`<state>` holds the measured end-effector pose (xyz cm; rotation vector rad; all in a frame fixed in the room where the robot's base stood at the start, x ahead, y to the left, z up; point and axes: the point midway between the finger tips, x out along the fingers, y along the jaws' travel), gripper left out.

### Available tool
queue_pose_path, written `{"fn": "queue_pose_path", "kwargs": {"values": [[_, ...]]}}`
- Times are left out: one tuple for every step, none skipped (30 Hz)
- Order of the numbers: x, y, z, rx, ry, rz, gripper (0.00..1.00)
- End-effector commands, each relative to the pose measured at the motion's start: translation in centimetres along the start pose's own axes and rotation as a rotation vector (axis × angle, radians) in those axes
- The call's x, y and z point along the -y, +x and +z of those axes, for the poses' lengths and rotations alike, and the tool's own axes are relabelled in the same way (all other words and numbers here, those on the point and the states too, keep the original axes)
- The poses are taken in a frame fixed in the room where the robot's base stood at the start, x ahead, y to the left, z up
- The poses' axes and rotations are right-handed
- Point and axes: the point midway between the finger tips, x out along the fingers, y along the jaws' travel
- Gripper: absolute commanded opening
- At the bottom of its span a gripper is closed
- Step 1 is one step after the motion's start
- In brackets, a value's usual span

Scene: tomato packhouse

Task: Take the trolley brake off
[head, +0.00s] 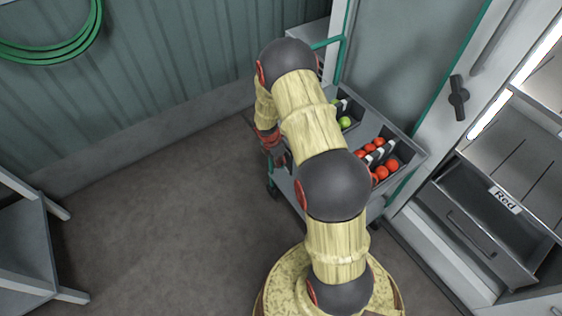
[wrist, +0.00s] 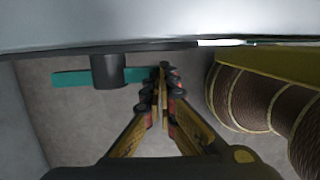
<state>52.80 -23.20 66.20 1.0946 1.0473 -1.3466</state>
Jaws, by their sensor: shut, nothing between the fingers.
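The trolley (head: 322,92) is grey with a green push handle (head: 328,43) and stands against the wall behind my arm. In the wrist view a flat teal lever (wrist: 72,77) on a dark round hub (wrist: 108,71) lies crosswise below a pale grey edge of the trolley (wrist: 110,25). My gripper (wrist: 163,70) is shut and empty, with its fingertips at the lever's right end; I cannot tell whether they touch. In the head view my gripper (head: 280,158) is low at the trolley's near left side, partly hidden by my arm.
The trolley carries bins of red tomatoes (head: 387,167) and green ones (head: 345,122). A cabinet with a drawer labelled Red (head: 506,201) stands at the right, a grey table (head: 35,240) at the left. The floor (head: 160,220) between is clear. A green hose hangs on the wall.

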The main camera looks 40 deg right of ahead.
Motion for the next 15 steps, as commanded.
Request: {"fn": "queue_pose_path", "kwargs": {"values": [[0.2, 0.1, -0.1, -0.001, -0.001, -0.003, 0.00], [0.2, 0.3, -0.1, -0.001, 0.000, -0.003, 0.00], [0.3, 0.5, -0.1, -0.001, 0.001, -0.004, 0.00], [0.4, 0.6, -0.2, -0.001, 0.001, -0.004, 0.00], [0.5, 0.8, -0.2, -0.001, 0.000, -0.004, 0.00], [0.5, 1.0, -0.2, -0.001, -0.001, -0.004, 0.00], [0.6, 1.2, -0.2, -0.001, 0.000, -0.004, 0.00], [0.6, 1.3, -0.3, -0.001, 0.001, -0.003, 0.00], [0.6, 1.5, -0.3, -0.001, 0.001, -0.003, 0.00], [0.6, 1.6, -0.3, -0.001, 0.001, -0.002, 0.00], [0.6, 1.7, -0.3, -0.001, 0.001, -0.002, 0.00], [0.6, 1.8, -0.3, 0.000, 0.001, -0.002, 0.00], [0.6, 1.9, -0.4, 0.000, 0.000, -0.002, 0.00], [0.6, 2.0, -0.4, 0.000, 0.000, -0.002, 0.00], [0.7, 2.1, -0.4, 0.000, 0.000, -0.002, 0.00]]}}
